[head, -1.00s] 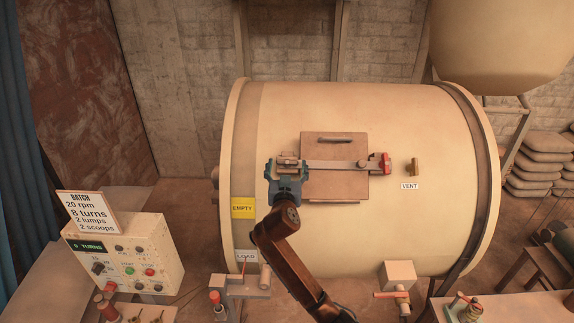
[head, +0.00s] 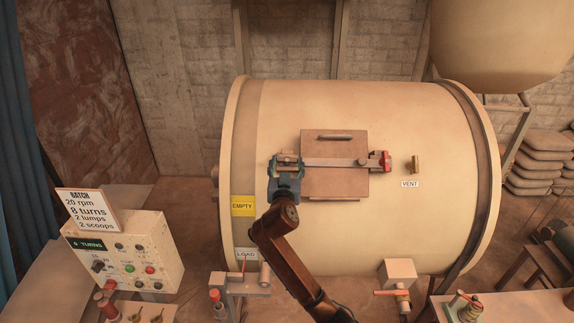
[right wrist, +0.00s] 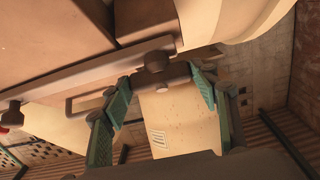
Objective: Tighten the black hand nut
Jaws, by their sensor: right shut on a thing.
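The square brown hatch cover (head: 335,185) lies on the cream drum, with a flat metal bar (head: 335,163) across it. The bar's right end sits at a red part (head: 379,161). My right gripper (head: 287,160) is at the bar's left end, its fingers closed around the hand nut. In the right wrist view the dark hand nut (right wrist: 154,63), with a round hub and crosswise arms, sits between the two green fingers (right wrist: 158,88) beside the bar (right wrist: 90,78). The nut is mostly hidden by the gripper in the head view. My left gripper is out of view.
The cream drum (head: 420,220) fills the middle, with a small vent fitting (head: 415,165) right of the hatch. A control box (head: 128,255) with a batch sign (head: 88,212) stands at lower left. Stacked sacks (head: 540,165) lie at far right.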

